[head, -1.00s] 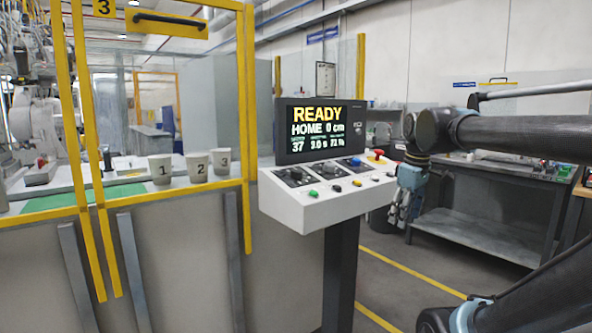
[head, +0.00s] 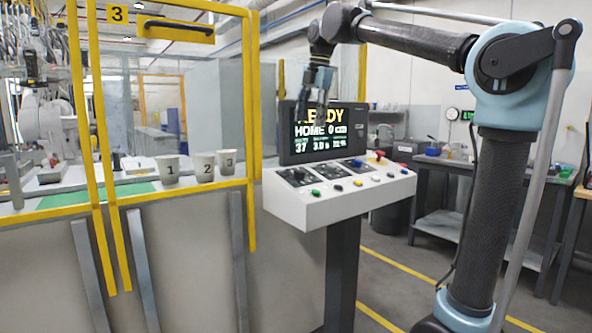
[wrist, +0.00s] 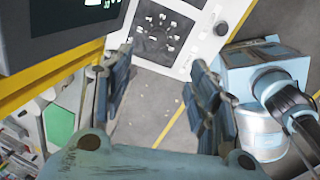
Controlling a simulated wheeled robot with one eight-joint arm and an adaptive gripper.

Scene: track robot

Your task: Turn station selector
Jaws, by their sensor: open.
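The white control console (head: 340,203) stands in the middle of the head view, with a row of dark dials on its sloping top. The left dial (head: 297,177) and the middle dial (head: 328,170) show clearly; I cannot read which is the station selector. My gripper (head: 321,98) is open and empty, pointing down above the console and in front of its screen. In the wrist view, a dark dial (wrist: 158,36) with marks around it lies beyond and between the open fingers (wrist: 162,64), apart from them.
The console screen (head: 322,132) reads READY and HOME 0 cm, partly covered by my gripper. Coloured buttons (head: 337,188) line the console's front. A yellow-framed fence (head: 250,130) and numbered cups (head: 204,166) are at left. A grey workbench (head: 465,227) stands at right.

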